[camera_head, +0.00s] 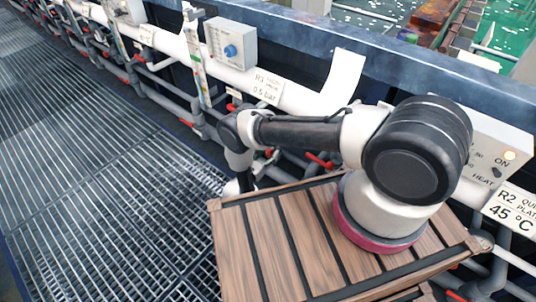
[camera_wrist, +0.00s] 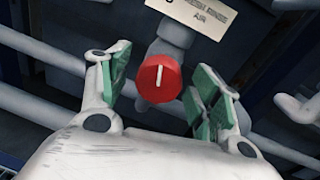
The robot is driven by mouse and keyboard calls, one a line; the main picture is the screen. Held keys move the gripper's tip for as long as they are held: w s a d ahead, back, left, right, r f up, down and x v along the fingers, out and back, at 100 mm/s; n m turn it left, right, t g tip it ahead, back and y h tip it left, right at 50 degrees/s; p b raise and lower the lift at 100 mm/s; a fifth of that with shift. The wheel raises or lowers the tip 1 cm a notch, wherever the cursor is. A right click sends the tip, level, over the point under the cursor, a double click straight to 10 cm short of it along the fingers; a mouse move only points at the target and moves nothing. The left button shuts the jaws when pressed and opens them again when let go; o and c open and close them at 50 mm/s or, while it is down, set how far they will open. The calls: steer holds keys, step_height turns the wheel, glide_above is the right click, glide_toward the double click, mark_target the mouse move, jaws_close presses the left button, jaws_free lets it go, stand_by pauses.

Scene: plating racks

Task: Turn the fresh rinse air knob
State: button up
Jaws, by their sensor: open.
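The fresh rinse air knob (camera_wrist: 160,78) is a round red knob with a white line on its face, seen in the wrist view. The line stands near upright. My gripper (camera_wrist: 162,85) is open, with one green-padded finger to the left of the knob and the other finger's pads to the right. The knob shows between the fingers, and no contact is visible. In the head view my arm reaches down at the left, and the fingertips are hidden.
Grey pipes with several red valve handles (camera_head: 318,160) run along the rack. A white box with a blue knob (camera_head: 230,51) sits above a white pipe. Open metal grating (camera_head: 90,160) lies at left.

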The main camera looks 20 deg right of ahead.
steer(key=shift+w+d, duration=0.15)
steer(key=c, duration=1.1)
steer(key=shift+o, duration=0.2)
